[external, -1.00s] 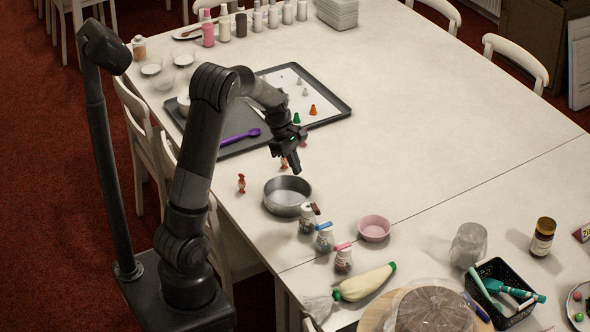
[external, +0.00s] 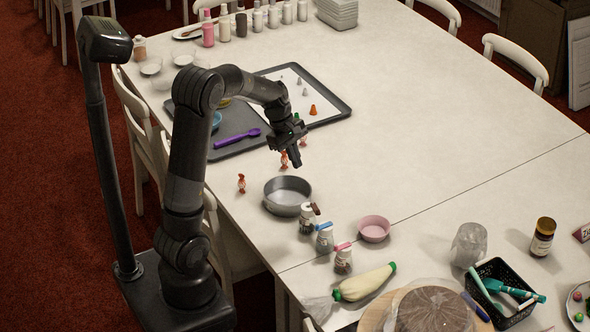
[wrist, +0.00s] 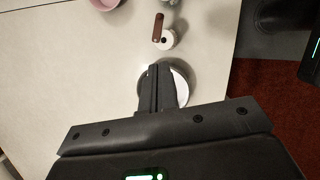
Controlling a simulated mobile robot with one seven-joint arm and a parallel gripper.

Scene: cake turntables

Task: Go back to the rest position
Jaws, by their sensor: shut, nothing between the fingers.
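My gripper (external: 296,163) is shut and empty. It hangs in the air above the white table (external: 440,120), pointing down, and in the external view it appears just above the rim of the round grey cake pan (external: 287,196). In the wrist view the shut fingers (wrist: 163,68) point toward the pan (wrist: 184,76) and cover part of it.
Sprinkle jars (external: 325,238), a pink bowl (external: 374,229) and a piping bag (external: 364,283) sit right of and in front of the pan. The table's middle and far right are clear.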

